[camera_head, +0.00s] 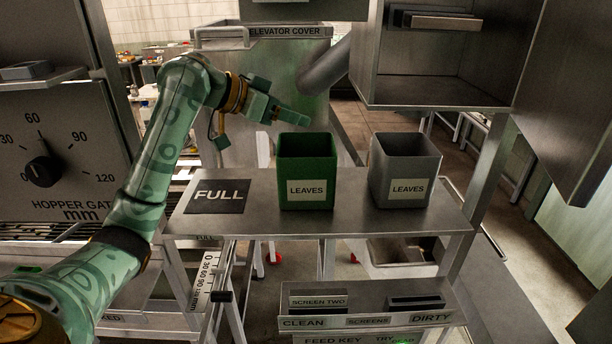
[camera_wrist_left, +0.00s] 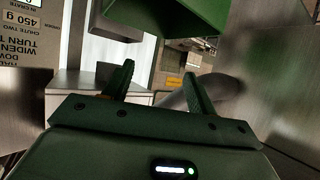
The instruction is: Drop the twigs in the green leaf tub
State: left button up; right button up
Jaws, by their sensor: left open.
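The green leaf tub (camera_head: 306,172), labelled LEAVES, stands upright on the metal shelf. I can see no twigs in either view, and the tub's floor is hidden. My left gripper (camera_head: 296,116) is above and behind the tub's back left rim, pointing right. In the left wrist view the gripper (camera_wrist_left: 160,85) is open, with nothing visible between its fingers. My right gripper is out of view.
A grey metal tub (camera_head: 404,170), also labelled LEAVES, stands right of the green one. A dark FULL plate (camera_head: 218,196) lies left on the shelf (camera_head: 340,216). An open metal box (camera_head: 440,65) hangs above right. A slanted pipe (camera_head: 325,68) is behind.

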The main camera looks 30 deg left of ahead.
pick_arm(q)
jog(key=b+v, duration=0.1)
jog(key=v, duration=0.6)
jog(key=shift+b, duration=0.4)
jog(key=shift+a, duration=0.1)
jog(key=shift+s, duration=0.1)
